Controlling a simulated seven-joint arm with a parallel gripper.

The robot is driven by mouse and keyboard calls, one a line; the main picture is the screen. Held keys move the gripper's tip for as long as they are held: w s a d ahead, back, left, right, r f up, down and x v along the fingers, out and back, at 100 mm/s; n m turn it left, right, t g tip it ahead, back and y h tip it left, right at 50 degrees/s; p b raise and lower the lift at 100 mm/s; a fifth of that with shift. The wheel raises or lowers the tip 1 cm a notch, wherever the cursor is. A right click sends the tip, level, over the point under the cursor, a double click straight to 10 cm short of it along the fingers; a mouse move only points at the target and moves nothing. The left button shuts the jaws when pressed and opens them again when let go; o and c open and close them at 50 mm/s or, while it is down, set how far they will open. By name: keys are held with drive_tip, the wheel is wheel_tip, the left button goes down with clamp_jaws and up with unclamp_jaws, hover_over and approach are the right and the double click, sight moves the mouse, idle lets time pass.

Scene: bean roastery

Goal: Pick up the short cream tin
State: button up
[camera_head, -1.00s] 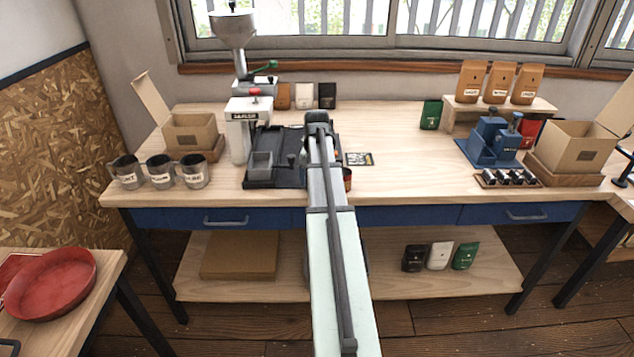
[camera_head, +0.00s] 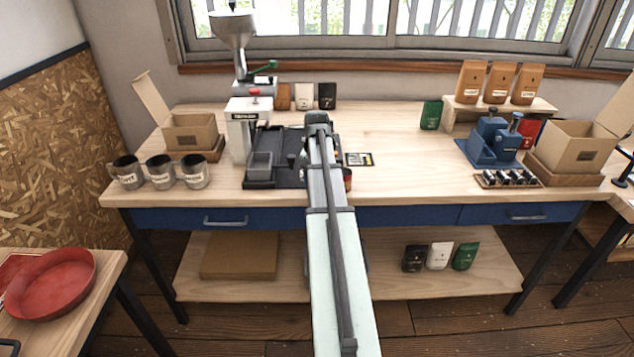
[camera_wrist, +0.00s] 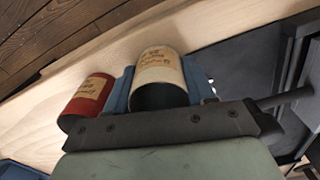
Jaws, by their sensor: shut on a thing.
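The short cream tin (camera_wrist: 160,66) shows in the wrist view with handwriting on its side and a dark open end toward the camera. My gripper (camera_wrist: 160,88) has its blue fingers on either side of the tin and is shut on it. I cannot tell whether the tin is clear of the table. In the head view my own arm hides the tin and the gripper's fingertips.
A red tin (camera_wrist: 88,100) with a tan label stands close beside the left finger; part of it shows in the head view (camera_head: 347,178). A dark tray (camera_head: 275,182) with a grey bin (camera_head: 261,165) lies left of my arm. The table's front edge is close.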

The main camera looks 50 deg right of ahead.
wheel_tip(320, 180, up, 9)
drive_tip(key=w+a+n, duration=0.1)
drive_tip(key=w+a, duration=0.2)
drive_tip(key=w, duration=0.2)
drive_tip(key=w+a+n, duration=0.1)
drive_tip(key=w+a, duration=0.2)
drive_tip(key=w, duration=0.2)
drive_tip(key=w+a+n, duration=0.2)
drive_tip(key=w+a, duration=0.1)
drive_tip(key=w, duration=0.2)
drive_tip(key=shift+a+f, duration=0.2)
drive_tip(key=shift+a, duration=0.15)
drive_tip(key=shift+w+d+n, duration=0.15)
drive_tip(key=shift+w+n, duration=0.55)
drive_tip(key=shift+n, duration=0.3)
drive_tip(key=n, duration=0.2)
drive_tip(key=w+d+n, duration=0.1)
drive_tip(key=shift+w+r+n, duration=0.15)
drive_tip(key=shift+w+n, duration=0.15)
drive_tip(key=shift+n, duration=0.1)
drive_tip(key=n, duration=0.2)
drive_tip(key=shift+w+d+n, duration=0.1)
drive_tip(key=shift+w+n, duration=0.1)
drive_tip(key=shift+n, duration=0.1)
drive_tip(key=n, duration=0.5)
drive_tip(key=shift+w+n, duration=0.1)
drive_tip(key=shift+n, duration=0.2)
